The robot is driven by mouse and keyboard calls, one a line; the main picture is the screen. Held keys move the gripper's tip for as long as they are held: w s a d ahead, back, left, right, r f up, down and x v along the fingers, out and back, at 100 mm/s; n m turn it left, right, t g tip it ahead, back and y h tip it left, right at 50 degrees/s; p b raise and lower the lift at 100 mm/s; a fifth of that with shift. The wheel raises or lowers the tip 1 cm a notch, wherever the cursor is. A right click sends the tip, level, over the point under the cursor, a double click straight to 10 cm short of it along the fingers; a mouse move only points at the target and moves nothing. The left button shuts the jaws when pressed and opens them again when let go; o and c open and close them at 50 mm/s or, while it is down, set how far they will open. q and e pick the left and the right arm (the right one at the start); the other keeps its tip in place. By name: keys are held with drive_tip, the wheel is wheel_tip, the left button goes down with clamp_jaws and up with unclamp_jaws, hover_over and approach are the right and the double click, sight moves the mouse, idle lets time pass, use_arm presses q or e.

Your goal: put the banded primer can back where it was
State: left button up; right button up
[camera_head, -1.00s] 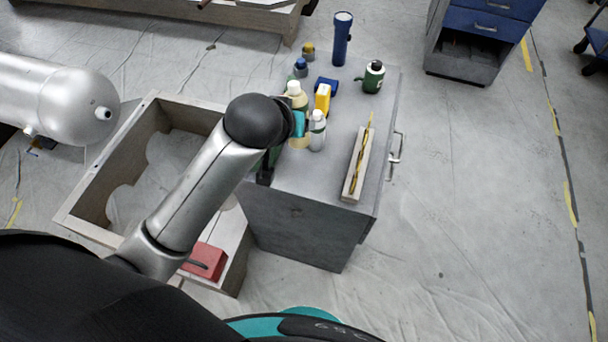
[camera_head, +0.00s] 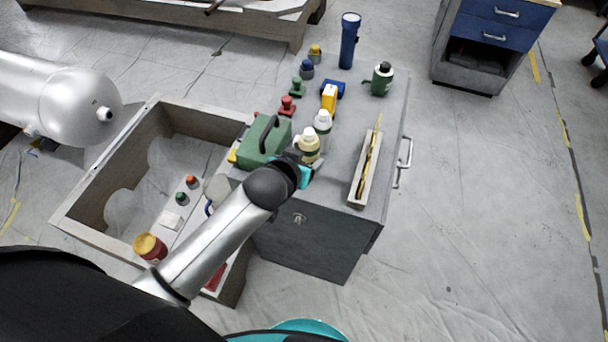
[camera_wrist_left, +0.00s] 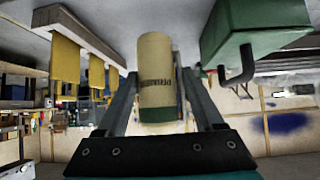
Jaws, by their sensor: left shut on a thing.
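The banded primer can, cream with dark lettering and a green band, is in my left gripper (camera_head: 303,170). Its cream top (camera_head: 308,143) shows in the head view, at the near edge of the grey cabinet top (camera_head: 340,170). In the left wrist view the can (camera_wrist_left: 155,72) is upright in an inverted picture, between the two fingers of the left gripper (camera_wrist_left: 155,95). I cannot tell whether its base touches the cabinet top. My right gripper is not in view.
A green toolbox (camera_head: 262,148) stands left of the can, and a white bottle (camera_head: 322,128) close behind it. A narrow wooden tray (camera_head: 362,185) lies to the right. Several small pieces, a blue torch (camera_head: 349,42) and a green bottle (camera_head: 382,78) stand farther back.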

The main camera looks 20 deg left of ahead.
use_arm(q)
wheel_tip(320, 180, down, 5)
drive_tip(key=shift+r+b, duration=0.1)
drive_tip(key=shift+b, duration=0.8)
drive_tip(key=o, duration=0.8)
